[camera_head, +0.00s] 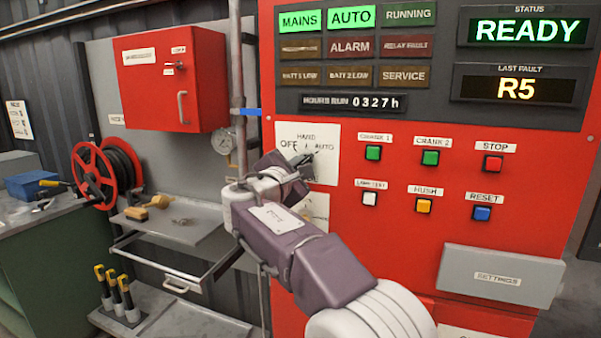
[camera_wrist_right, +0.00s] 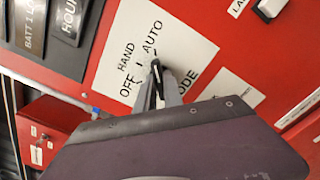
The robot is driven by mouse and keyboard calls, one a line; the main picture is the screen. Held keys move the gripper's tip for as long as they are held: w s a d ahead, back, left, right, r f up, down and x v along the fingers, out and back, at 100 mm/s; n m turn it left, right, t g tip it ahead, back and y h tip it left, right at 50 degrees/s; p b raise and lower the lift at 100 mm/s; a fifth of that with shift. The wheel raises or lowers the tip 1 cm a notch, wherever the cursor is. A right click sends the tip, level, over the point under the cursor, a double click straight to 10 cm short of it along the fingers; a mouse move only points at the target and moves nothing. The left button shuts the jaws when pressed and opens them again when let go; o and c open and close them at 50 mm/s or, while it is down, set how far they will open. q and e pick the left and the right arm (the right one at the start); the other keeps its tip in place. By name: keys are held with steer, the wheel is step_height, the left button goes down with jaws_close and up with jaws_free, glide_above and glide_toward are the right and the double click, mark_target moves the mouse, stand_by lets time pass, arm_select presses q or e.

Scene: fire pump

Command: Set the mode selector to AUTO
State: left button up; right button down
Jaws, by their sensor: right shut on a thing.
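The mode selector is a small black knob (camera_wrist_right: 155,72) on a white plate (camera_head: 322,143) marked OFF, HAND and AUTO, on the red panel. In the right wrist view its upper end lies toward the AUTO word; the exact pointer direction is hard to tell. My right gripper (camera_head: 303,160) is shut on the knob, with its grey fingers (camera_wrist_right: 163,88) on either side of it. The gripper hides most of the knob in the head view. The AUTO lamp (camera_head: 351,17) is lit green. My left gripper is not in view.
Push buttons, including the green crank 1 button (camera_head: 373,153) and red stop button (camera_head: 493,164), sit right of the selector. The status display (camera_head: 527,31) reads READY. A vertical pipe (camera_head: 239,80) and gauge (camera_head: 224,143) stand close to the left. A grey settings cover (camera_head: 498,277) is lower right.

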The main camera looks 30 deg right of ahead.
steer(key=shift+f+m, duration=0.2)
steer(key=shift+m, duration=0.1)
steer(key=c, duration=1.5)
jaws_free()
steer(key=shift+w+r, duration=0.1)
steer(key=shift+o, duration=0.2)
steer(key=b+v, duration=0.1)
steer(key=v, duration=0.8)
steer(key=shift+a, duration=0.1)
